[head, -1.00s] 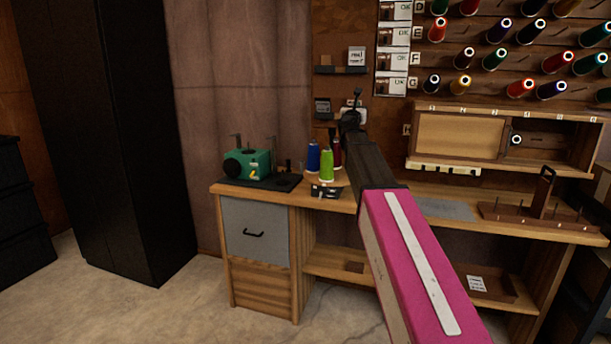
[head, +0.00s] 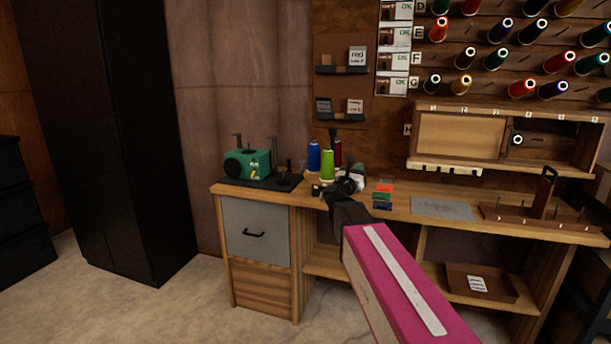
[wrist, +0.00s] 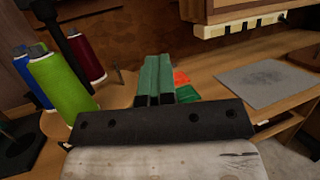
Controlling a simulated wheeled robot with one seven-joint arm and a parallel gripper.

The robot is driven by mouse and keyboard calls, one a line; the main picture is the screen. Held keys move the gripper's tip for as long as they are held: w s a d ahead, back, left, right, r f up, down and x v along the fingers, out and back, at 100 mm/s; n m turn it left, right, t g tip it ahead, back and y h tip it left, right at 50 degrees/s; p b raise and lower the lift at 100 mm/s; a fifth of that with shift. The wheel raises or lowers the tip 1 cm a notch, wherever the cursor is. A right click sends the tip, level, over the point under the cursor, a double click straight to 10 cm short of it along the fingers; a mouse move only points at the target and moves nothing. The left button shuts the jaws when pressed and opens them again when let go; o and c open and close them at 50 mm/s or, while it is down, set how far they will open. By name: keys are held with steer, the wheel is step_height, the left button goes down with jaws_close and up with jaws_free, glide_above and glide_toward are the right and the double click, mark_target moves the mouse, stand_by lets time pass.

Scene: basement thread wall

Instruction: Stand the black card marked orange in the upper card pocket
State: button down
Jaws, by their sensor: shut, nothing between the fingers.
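The upper card pocket (head: 341,70) is a dark ledge on the brown wall panel. A white card (head: 357,56) stands at its right, and a plain brown patch shows at its left. In the lower pocket (head: 340,119) stand a dark card (head: 323,105) with small pale print and a lighter card (head: 355,106). Their print is too small to read, so I cannot tell which card is marked orange. My gripper (head: 346,185) is low over the bench, below the pockets. In the wrist view its fingers (wrist: 153,80) are together and empty.
Blue (head: 314,156), green (head: 327,165) and dark red spools stand left of my gripper. Orange, green and blue flat pieces (head: 383,188) lie to its right on the bench (head: 400,208). A grey mat (head: 443,208) lies farther right. A green machine (head: 247,163) stands at left.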

steer(key=s+f+m+g+h, duration=0.3)
steer(key=s+f+g+h, duration=0.1)
steer(key=s+f, duration=0.9)
step_height(320, 180, down, 5)
steer(key=shift+s+a+r, duration=0.2)
steer(key=shift+s+a, duration=0.05)
steer(key=shift+s, duration=0.15)
steer(key=shift+r, duration=0.1)
